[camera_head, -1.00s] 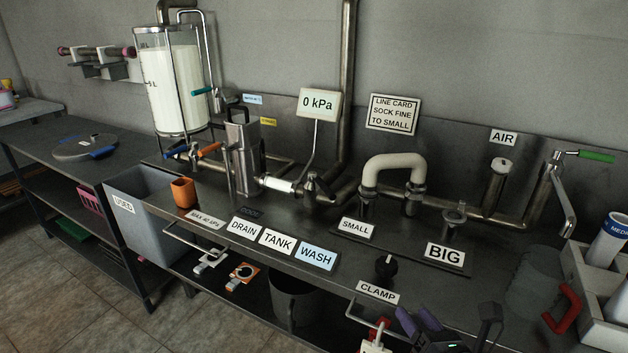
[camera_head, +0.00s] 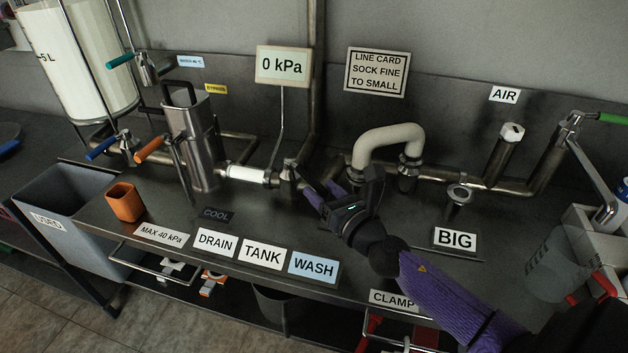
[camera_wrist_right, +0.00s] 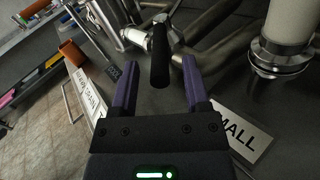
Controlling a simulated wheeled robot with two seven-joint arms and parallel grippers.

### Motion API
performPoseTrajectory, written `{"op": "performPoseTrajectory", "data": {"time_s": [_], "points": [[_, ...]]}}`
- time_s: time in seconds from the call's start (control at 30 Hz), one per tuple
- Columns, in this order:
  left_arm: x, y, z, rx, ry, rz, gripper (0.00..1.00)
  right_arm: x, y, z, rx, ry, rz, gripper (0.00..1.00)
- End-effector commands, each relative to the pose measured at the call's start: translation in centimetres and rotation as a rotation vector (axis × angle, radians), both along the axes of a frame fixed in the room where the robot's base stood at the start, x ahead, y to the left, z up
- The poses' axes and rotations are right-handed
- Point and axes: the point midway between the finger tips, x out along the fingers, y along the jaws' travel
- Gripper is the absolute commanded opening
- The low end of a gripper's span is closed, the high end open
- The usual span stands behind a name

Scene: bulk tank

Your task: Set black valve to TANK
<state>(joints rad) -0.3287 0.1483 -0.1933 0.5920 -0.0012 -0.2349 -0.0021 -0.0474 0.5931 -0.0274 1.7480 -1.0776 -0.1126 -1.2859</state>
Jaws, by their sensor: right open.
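The black valve's handle (camera_wrist_right: 159,50) shows in the right wrist view as a thick black grip, lying between the two purple fingers with a gap on each side. In the head view the metal valve body (camera_head: 289,174) sits on the pipe, and my gripper hides most of the handle. My right gripper (camera_head: 322,191) is open at the handle; it also shows in the wrist view (camera_wrist_right: 161,72). The TANK label (camera_head: 263,254) is on the bench front, between the DRAIN label (camera_head: 216,243) and the WASH label (camera_head: 313,266). My left gripper is not in view.
A cream bent pipe (camera_head: 385,138) stands just right of my right gripper. A metal canister (camera_head: 198,140) and orange cup (camera_head: 123,203) stand to the left. The gauge sign (camera_head: 283,66) reads 0 kPa. The BIG label (camera_head: 455,238) is right of my forearm.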

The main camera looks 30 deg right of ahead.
Motion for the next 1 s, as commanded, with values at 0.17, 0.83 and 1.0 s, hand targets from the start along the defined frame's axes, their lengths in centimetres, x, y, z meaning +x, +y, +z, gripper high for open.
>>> {"op": "performPoseTrajectory", "data": {"time_s": [0.17, 0.83, 1.0], "points": [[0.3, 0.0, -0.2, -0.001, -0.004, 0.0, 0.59, 2.2, 0.0, -0.1, -0.001, 0.0, 0.0, 0.6], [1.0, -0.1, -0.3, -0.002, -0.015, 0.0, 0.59, 2.6, 0.0, 0.0, 0.0, 0.0, -0.001, 0.0], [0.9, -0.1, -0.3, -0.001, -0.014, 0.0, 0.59, 2.6, 0.0, 0.0, 0.0, 0.0, -0.001, 0.0]]}}
